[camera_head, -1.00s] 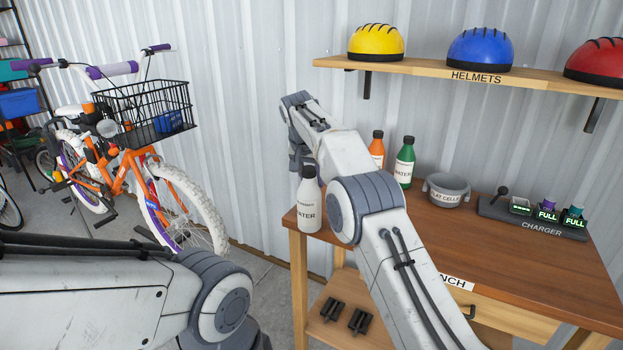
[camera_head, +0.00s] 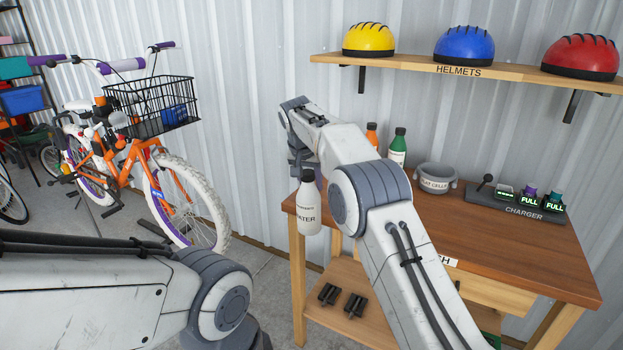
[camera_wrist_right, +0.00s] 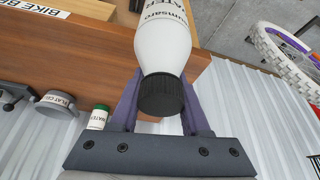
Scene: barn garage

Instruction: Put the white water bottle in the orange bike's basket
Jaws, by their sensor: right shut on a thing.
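The white water bottle (camera_head: 308,210) has a black cap and hangs upright from my right gripper (camera_head: 303,167) at the left end of the workbench. In the right wrist view the bottle (camera_wrist_right: 164,40) sits between the fingers of my right gripper (camera_wrist_right: 160,110), which is shut on it near the cap. The orange bike (camera_head: 130,165) stands at the left against the wall. Its black wire basket (camera_head: 150,108) is at the front and holds a blue item (camera_head: 174,115). My left arm crosses the lower left; its gripper is out of view.
The wooden workbench (camera_head: 480,240) holds orange (camera_head: 372,135) and green (camera_head: 398,148) bottles, a grey cup (camera_head: 436,180) and a charger (camera_head: 515,208). A helmet shelf (camera_head: 450,70) hangs above. Floor shows between bike and bench.

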